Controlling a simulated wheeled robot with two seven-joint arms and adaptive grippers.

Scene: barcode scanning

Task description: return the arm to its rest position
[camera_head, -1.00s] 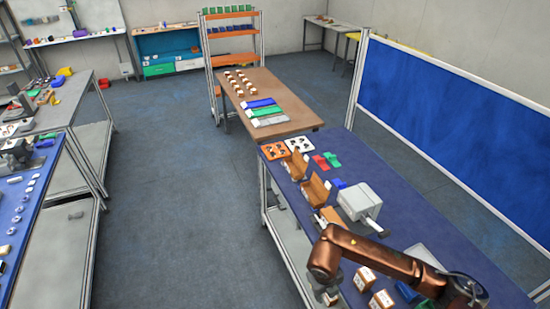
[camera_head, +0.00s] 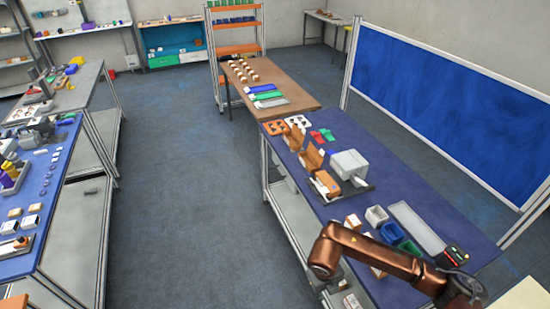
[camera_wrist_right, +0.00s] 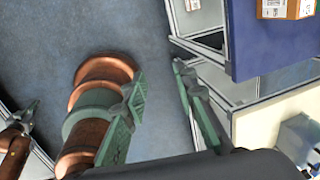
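My right arm, copper-coloured, comes in at the lower right of the head view and bends over the front edge of the right blue table (camera_head: 390,165). My right gripper (camera_head: 336,287) hangs below the bend, largely hidden there. In the right wrist view its two green fingers (camera_wrist_right: 165,105) are apart with nothing between them, over floor beside the table. My left gripper is outside the head view. A dark claw-like part on a copper link shows at the left of the wrist view; I cannot tell its state.
Labelled boxes (camera_head: 352,222), a white bin (camera_head: 376,216), coloured bins (camera_head: 391,233), a grey tray (camera_head: 417,229) and a grey machine (camera_head: 350,165) stand on the right table. A box (camera_wrist_right: 285,8) is near the table corner in the wrist view. The central floor (camera_head: 185,190) is clear.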

